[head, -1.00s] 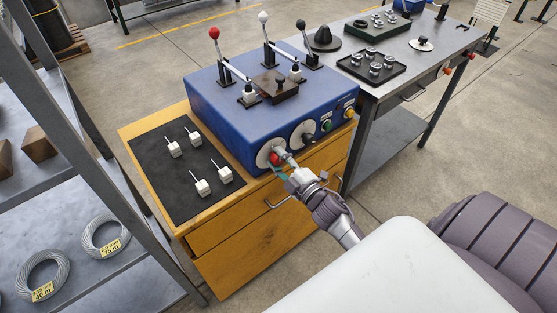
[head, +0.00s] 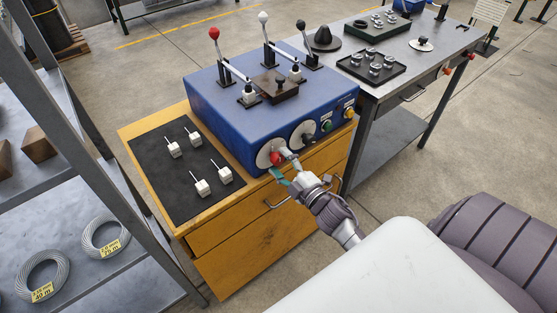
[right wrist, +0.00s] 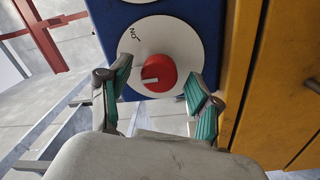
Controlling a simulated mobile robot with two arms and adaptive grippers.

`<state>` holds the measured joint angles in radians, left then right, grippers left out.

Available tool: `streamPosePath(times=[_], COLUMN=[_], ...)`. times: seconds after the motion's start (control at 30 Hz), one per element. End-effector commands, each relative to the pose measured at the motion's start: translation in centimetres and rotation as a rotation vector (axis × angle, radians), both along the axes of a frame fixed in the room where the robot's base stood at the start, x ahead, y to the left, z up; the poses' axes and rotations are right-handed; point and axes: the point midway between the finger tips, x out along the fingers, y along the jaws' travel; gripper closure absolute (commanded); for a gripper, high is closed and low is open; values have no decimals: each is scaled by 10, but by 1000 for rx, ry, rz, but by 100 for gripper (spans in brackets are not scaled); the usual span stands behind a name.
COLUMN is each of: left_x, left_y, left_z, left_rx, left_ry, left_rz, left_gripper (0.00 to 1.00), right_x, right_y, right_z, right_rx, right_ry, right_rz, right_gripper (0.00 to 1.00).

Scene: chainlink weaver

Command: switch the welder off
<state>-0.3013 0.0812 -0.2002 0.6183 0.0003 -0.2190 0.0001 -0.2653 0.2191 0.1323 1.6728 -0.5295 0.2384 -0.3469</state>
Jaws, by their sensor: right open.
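The welder (head: 235,115) is a blue box on a wooden cabinet. Its red knob (head: 275,158) sits on a round white dial (head: 264,155) at the lower left of its front. In the right wrist view the red knob (right wrist: 157,73) has a white mark pointing left, and an ON label with a tick (right wrist: 134,38) lies up and left of it. The mark does not line up with that tick. My right gripper (head: 285,164) is open, its green-padded fingers on either side of the knob; in the wrist view the fingers (right wrist: 160,82) stand apart from it. My left gripper is not in view.
Another dial with a dark knob (head: 302,133), a green button (head: 326,125) and a yellow button (head: 349,112) are on the same front. A black mat (head: 178,200) with several white pieces lies left of the welder. A shelf with wire coils (head: 42,276) stands at left.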

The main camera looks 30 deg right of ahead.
Motion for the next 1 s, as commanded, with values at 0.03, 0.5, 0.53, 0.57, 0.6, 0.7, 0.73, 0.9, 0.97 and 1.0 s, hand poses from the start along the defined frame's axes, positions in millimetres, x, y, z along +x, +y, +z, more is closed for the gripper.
streamPosePath(times=[0.03,0.5,0.53,0.57,0.6,0.7,0.73,0.9,0.97,1.0], left_x=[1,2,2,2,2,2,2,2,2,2], left_y=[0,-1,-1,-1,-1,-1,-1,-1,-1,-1], left_z=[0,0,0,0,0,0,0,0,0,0], left_rx=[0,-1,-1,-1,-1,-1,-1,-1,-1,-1], left_ry=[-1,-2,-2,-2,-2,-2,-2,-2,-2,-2], left_rz=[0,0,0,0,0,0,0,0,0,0], left_gripper=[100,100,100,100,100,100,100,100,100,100], right_x=[-10,-97,-100,-102,-104,-106,-106,-106,-106,-106], right_y=[0,-6,-6,-6,-6,-7,-6,-6,-6,-6], right_z=[-2,-4,-4,-4,-4,-3,-3,-4,-4,-4], right_rx=[1,0,0,0,0,-1,-1,-1,0,0], right_ry=[4,3,3,2,2,0,-1,0,0,0], right_rz=[0,-1,-1,-1,-1,0,0,0,0,0], right_gripper=[36,36,36,36,36,36,36,36,36,36])
